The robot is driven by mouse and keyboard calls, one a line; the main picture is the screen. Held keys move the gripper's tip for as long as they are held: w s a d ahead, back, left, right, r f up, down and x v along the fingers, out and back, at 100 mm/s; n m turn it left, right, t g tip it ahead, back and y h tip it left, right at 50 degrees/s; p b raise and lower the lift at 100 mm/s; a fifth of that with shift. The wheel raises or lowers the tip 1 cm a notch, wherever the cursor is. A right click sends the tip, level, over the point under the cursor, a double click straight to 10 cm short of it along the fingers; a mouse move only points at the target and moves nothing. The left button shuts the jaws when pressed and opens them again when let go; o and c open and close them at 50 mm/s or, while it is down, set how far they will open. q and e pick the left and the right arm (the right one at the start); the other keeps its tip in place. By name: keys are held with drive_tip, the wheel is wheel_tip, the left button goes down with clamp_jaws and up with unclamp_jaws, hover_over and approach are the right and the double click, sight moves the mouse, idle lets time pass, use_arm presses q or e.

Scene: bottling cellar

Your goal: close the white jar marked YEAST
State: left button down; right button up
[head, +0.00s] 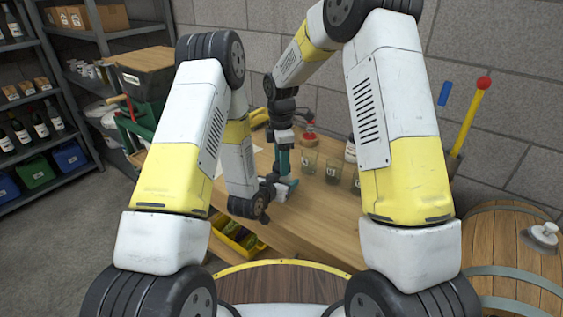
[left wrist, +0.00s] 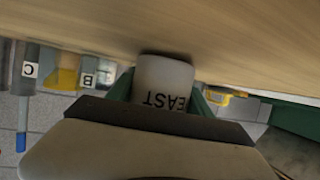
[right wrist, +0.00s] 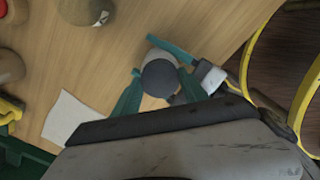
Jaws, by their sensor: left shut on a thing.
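The white jar (left wrist: 163,82) marked YEAST shows in the left wrist view with its lettering upside down, its base at the wooden bench top (left wrist: 240,40). My left gripper (head: 283,186) is shut on it, with green fingers on both sides. In the right wrist view a round dark grey lid (right wrist: 160,78) is over the jar's mouth, with some pale jar body (right wrist: 154,55) behind it. I cannot tell whether it is fully seated. My right gripper (right wrist: 160,82) points down from above, its green fingers either side of the lid, with a slight gap at the left.
Glasses (head: 309,161) and a red-knobbed item (head: 309,127) stand on the bench right of and behind the grippers. A paper sheet (right wrist: 70,117) lies on the bench. A yellow crate (head: 236,243) is below, a barrel (head: 510,238) at right, shelves at left.

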drive_tip(key=o, duration=0.4)
drive_tip(key=shift+r, duration=0.1)
drive_tip(key=shift+r, duration=2.2)
drive_tip(key=shift+c, duration=0.3)
drive_tip(key=shift+r+n, duration=1.7)
drive_tip(key=shift+n, duration=0.1)
drive_tip(key=shift+f, duration=0.1)
